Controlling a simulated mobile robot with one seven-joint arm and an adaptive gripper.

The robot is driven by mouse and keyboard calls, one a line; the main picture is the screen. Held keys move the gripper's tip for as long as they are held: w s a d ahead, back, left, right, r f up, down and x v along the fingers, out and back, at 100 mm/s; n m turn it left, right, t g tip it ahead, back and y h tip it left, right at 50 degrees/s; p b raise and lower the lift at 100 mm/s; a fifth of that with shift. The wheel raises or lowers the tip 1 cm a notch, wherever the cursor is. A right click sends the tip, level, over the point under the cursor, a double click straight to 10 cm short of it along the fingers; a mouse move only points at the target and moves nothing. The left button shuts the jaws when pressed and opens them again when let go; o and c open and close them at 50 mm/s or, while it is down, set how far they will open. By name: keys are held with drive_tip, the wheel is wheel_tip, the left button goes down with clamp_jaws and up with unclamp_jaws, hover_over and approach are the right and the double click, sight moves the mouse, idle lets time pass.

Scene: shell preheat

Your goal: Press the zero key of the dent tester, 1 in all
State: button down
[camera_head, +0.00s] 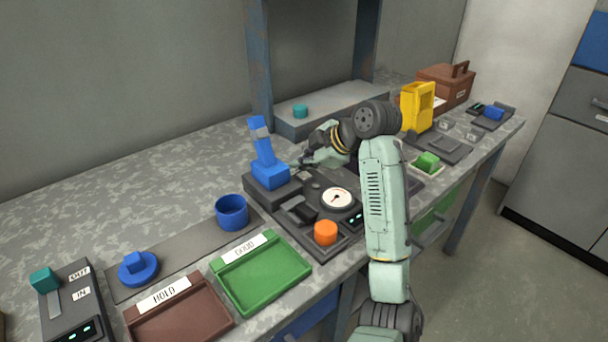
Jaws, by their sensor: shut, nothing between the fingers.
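The dent tester is a dark-based device with a blue upright press (265,160) on its back left, a round white dial (337,197), a small lit display (354,218) and an orange round knob or button (325,232) at its front. I cannot read a zero mark, so I cannot tell which part is the zero key. My gripper (299,165) is shut and empty. It appears over or behind the back of the tester, right of the blue press, apart from the orange part. Its fingertips are small and partly lost against the dark base.
A blue cup (231,212), a green GOOD tray (262,283) and a brown HOLD tray (150,325) lie to the left. A yellow holder (417,106) and a brown case (445,86) stand at the back right. A blue-grey post (259,70) rises behind the tester.

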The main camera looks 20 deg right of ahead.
sight(303, 177)
drive_tip(key=shift+f, duration=0.15)
drive_tip(key=shift+f+b, duration=0.3)
drive_tip(key=shift+f+b, duration=0.3)
drive_tip(key=shift+f, duration=0.15)
idle(0.5)
idle(0.4)
drive_tip(key=shift+r+p, duration=0.65)
drive_tip(key=shift+r, duration=0.25)
drive_tip(key=shift+r+p, duration=1.8)
drive_tip(key=shift+r, duration=0.75)
drive_tip(key=shift+f, duration=0.15)
